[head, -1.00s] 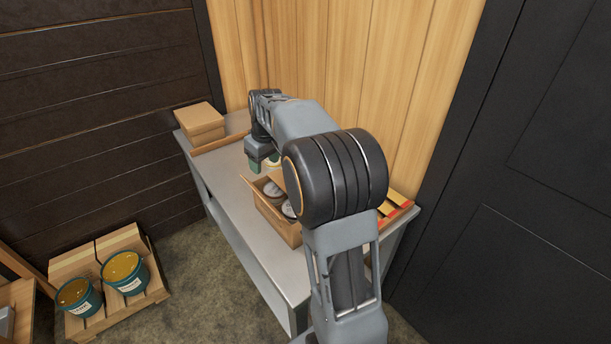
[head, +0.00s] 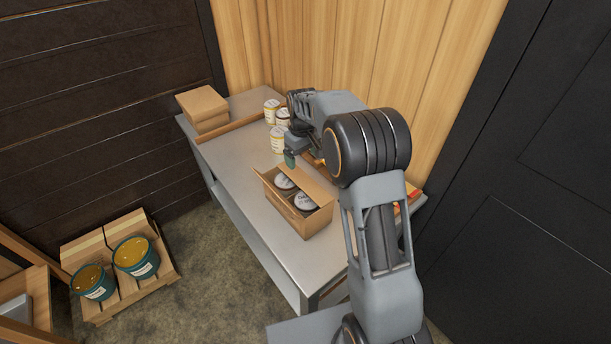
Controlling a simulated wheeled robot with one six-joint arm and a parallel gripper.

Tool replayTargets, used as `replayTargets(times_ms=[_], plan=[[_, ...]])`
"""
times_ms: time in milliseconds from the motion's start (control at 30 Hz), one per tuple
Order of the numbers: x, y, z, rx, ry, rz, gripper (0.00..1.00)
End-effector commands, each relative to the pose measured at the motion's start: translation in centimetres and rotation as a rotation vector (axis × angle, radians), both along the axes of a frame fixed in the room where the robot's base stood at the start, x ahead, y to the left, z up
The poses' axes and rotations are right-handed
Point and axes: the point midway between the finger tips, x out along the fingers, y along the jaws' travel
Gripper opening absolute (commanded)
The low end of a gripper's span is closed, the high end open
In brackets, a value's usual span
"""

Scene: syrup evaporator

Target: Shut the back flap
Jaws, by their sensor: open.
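An open cardboard box (head: 281,212) stands on the grey metal table, with labelled round lids of cans (head: 305,201) showing inside. Its back flap (head: 310,184) stands up along the far right side, tilted. The gap between fingertips and flap is too small to judge. My arm hides the table behind the right end of the box.
Several white cans (head: 277,139) stand on the table behind my gripper. Flattened or closed cartons (head: 203,104) lie at the far left end, beside a wooden strip (head: 229,128). The table (head: 226,160) is clear left of the box. Teal buckets (head: 136,258) stand on a floor pallet.

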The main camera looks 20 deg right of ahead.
Motion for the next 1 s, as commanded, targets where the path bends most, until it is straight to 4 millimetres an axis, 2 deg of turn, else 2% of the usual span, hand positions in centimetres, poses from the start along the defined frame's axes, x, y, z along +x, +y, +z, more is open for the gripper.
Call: replayTargets(times_ms=[200,500,700,1000], plan=[[-0.1,-0.2,-4.2,0.001,0.004,-0.003,0.89],[-0.1,-0.2,-8.1,0.000,0.002,-0.002,0.89],[0.0,-0.1,-9.2,0.000,0.000,-0.002,0.89],[0.0,-0.1,-9.3,0.000,-0.001,-0.002,0.89]])
